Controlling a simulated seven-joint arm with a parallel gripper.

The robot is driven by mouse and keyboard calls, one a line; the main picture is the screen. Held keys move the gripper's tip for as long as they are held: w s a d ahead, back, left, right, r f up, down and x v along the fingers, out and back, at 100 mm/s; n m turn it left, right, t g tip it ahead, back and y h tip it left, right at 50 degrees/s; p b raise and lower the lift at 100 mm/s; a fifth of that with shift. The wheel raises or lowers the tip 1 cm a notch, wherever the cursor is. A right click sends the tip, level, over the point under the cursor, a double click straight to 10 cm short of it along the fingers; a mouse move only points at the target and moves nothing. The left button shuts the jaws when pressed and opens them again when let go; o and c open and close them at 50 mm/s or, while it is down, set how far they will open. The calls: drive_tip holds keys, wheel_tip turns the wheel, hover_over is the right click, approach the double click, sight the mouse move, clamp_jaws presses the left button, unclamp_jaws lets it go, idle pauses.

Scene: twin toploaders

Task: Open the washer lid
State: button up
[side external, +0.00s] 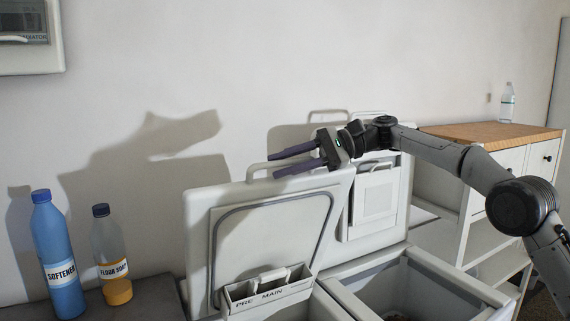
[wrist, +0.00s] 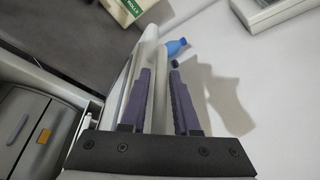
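The nearer toploader's lid (side external: 262,200), with a dispenser marked PRE MAIN (side external: 268,290) at its foot, stands raised close to upright, leaning toward the wall. A pale bar handle (side external: 258,166) runs along its top edge. My gripper (side external: 273,165) is at that top edge, its two purple fingers apart and pointing left. In the wrist view the fingers (wrist: 160,74) are spread, with pale surfaces between and beside them. I cannot tell whether a finger touches the handle. The second toploader's lid (side external: 374,200) also stands raised, partly behind my arm.
A blue softener bottle (side external: 59,258) and a floor soap bottle (side external: 113,262) stand at the left, near the wall. The second toploader's tub (side external: 440,268) is open at lower right. A wooden-topped cabinet (side external: 490,133) stands behind my arm. A wall unit (side external: 30,58) hangs upper left.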

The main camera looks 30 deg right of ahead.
drive_tip(key=v, duration=1.3)
drive_tip(key=shift+d, duration=0.35)
drive_tip(key=shift+s+r, duration=0.1)
drive_tip(key=shift+s, duration=0.05)
